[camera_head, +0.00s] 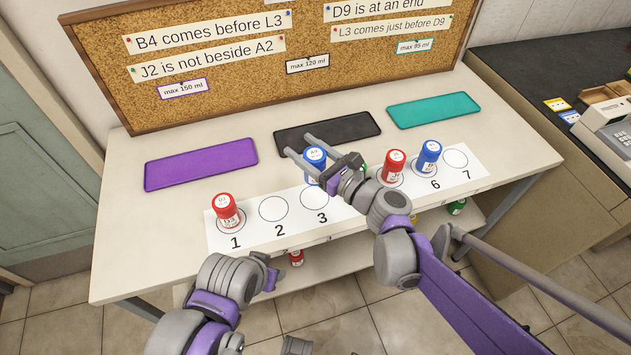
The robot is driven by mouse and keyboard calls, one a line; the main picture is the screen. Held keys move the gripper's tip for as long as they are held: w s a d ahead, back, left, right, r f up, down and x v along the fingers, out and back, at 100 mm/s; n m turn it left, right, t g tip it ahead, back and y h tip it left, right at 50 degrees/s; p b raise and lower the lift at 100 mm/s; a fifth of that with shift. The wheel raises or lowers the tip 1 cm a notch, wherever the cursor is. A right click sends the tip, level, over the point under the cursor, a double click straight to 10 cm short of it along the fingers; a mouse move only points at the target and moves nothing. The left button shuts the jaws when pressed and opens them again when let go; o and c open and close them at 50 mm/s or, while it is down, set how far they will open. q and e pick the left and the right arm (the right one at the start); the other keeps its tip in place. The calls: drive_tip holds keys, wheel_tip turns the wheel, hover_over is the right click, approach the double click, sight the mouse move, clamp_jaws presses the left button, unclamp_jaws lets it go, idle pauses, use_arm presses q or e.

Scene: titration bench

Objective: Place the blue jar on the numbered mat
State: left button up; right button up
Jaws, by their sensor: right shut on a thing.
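My right gripper (298,146) is shut on a blue jar (315,156) with a white labelled lid. It holds the jar around the far side of circle 3 of the numbered mat (255,235); whether the jar's base touches anything is hidden by the gripper. Red jars stand on circle 1 (227,208) and near circle 5 (393,163). Another blue jar (430,153) stands at circle 6. Circles 2 and 7 are bare. My right arm covers circle 4, and a bit of green shows beside it. My left arm is at the lower left; its gripper is not visible.
Purple (201,164), black (350,128) and teal (432,110) trays lie empty behind the mat. A corkboard (220,80) with clue cards stands at the back. A lower shelf (335,262) holds more jars, including a green one (457,207).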

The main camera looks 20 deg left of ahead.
drive_tip(key=shift+f+b, duration=0.7)
drive_tip(key=shift+f, duration=3.15)
drive_tip(key=shift+f, duration=0.15)
drive_tip(key=o, duration=1.4)
